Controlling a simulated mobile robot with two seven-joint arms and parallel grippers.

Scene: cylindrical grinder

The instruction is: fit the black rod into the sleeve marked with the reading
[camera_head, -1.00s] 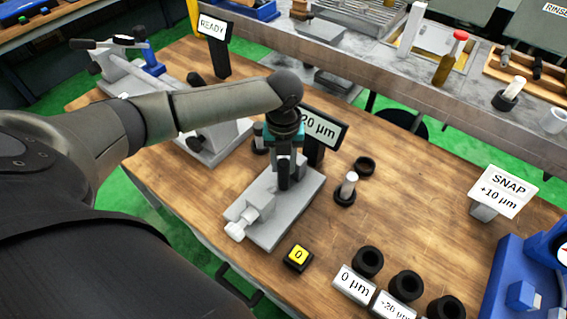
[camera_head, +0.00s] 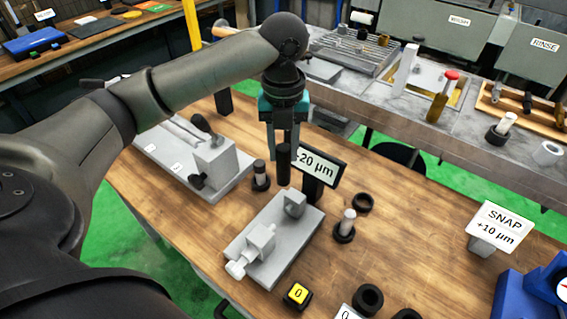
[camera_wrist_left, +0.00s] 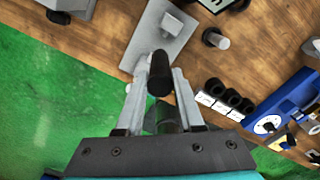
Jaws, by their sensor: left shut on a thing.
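My left gripper (camera_head: 281,140) is shut on the black rod (camera_head: 284,168) and holds it upright, above and behind the grey measuring fixture (camera_head: 283,258). The rod also shows between the fingers in the left wrist view (camera_wrist_left: 159,72). A display (camera_head: 325,167) reads 20 µm; its left end, where a sign might be, is partly hidden. Black sleeves (camera_head: 368,299) stand at the bottom edge of the head view, one cut off. In the wrist view several sleeves (camera_wrist_left: 232,97) stand in a row beside white labels (camera_wrist_left: 205,98), too small to read. My right gripper is not in view.
Bare wood lies between.

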